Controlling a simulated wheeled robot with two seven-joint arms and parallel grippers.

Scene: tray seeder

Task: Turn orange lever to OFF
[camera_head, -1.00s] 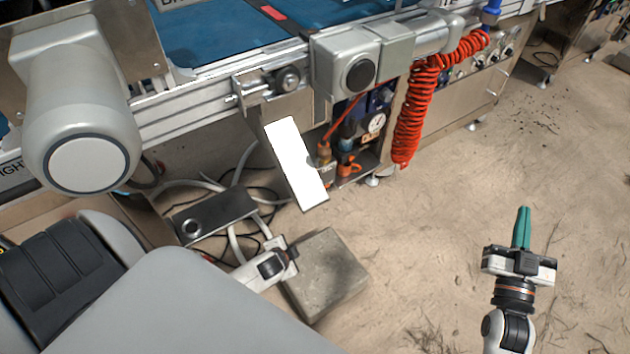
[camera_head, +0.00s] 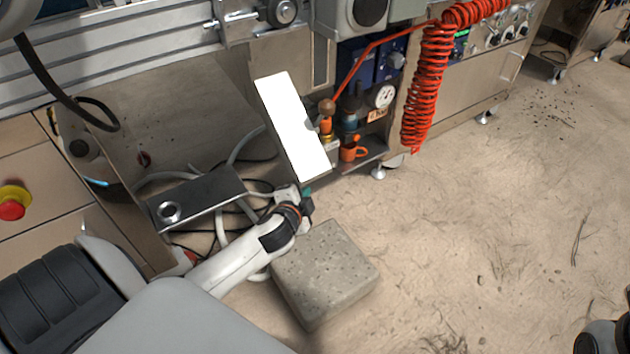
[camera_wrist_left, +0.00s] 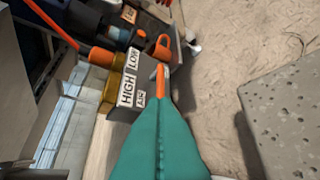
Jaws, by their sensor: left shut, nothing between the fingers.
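In the left wrist view, a narrow orange lever (camera_wrist_left: 162,82) stands just beyond the teal fingertips of my left gripper (camera_wrist_left: 160,108). Labels reading HIGH, LOW and AIR are beside it. My left gripper is shut and empty, with its tips close to the lever. I cannot tell whether they touch. In the head view, my left gripper (camera_head: 306,193) is low beside the bright white panel (camera_head: 290,125), its fingers mostly hidden. I cannot make out the lever there. An OFF mark is not readable. Only a dark part of my right arm shows at the bottom right corner.
A grey block (camera_head: 325,275) lies on the floor close below my left wrist. An orange cup (camera_head: 352,152), a pressure gauge (camera_head: 384,96) and a coiled red hose (camera_head: 428,95) are at the machine.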

